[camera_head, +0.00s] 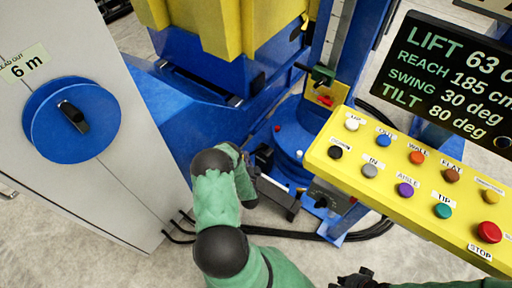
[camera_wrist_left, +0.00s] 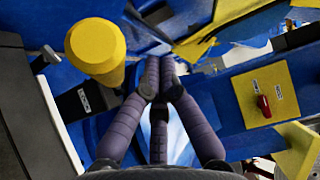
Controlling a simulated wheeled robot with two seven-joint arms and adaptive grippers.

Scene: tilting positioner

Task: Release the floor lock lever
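I cannot tell for certain which part is the floor lock lever. In the left wrist view, a yellow round-ended knob (camera_wrist_left: 95,45) stands close to the left of my left gripper (camera_wrist_left: 160,68). A dark bar with small white labels (camera_wrist_left: 72,104) lies below the knob; the labels are too small to read. The gripper's fingertips are together, with nothing visible between them. In the head view, a dark bar (camera_head: 278,198) lies low by the blue base, beside my left wrist; my arm hides part of that area. My right gripper (camera_head: 355,281) shows only partly at the bottom edge.
A grey cabinet with a blue dial (camera_head: 72,120) stands left. A yellow button panel (camera_head: 395,180) and dark display (camera_head: 445,75) are at right. A small red lever (camera_wrist_left: 264,106) sits on a yellow plate (camera_wrist_left: 250,85). Black cables (camera_head: 300,234) cross the floor.

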